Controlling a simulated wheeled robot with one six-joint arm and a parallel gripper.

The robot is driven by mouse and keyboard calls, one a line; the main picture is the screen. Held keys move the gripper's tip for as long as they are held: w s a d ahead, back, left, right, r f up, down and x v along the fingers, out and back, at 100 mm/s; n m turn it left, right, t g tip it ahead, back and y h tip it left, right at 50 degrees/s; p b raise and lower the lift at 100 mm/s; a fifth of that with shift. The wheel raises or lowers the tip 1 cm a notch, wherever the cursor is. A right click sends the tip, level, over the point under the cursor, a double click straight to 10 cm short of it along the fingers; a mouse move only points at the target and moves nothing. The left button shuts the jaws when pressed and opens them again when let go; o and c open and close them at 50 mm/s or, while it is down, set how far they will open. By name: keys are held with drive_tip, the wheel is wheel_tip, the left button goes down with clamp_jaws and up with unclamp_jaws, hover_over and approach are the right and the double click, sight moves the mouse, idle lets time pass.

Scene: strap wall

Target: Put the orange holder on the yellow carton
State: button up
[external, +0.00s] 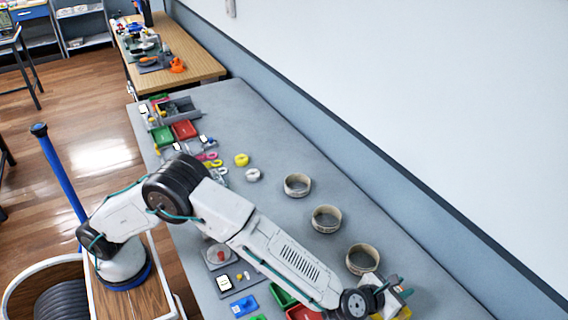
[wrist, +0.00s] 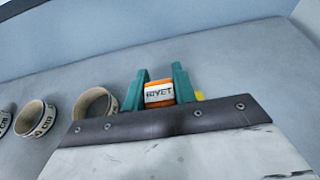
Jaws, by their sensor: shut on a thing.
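The orange holder (wrist: 159,94), with a white label reading "RIVET", is between the two green fingers of my gripper (wrist: 160,88) in the wrist view. My gripper is shut on it. In the external view my gripper (external: 393,290) is at the bottom right, over the near part of the grey bench, and the holder cannot be made out there. A yellow thing, probably the yellow carton (external: 403,314), shows partly below my gripper. A bit of yellow (wrist: 199,96) also shows beside the right finger in the wrist view. I cannot tell whether holder and carton touch.
Several tan rings stand on the grey bench (external: 300,220), the nearest one (external: 362,259) just behind my gripper. A red bin (external: 303,313) and green bin (external: 282,296) lie left of my gripper. The wall runs along the bench's right side.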

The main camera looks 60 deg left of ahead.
drive_tip(key=o, duration=1)
drive_tip(key=shift+f, duration=0.1)
drive_tip(key=shift+o, duration=0.2)
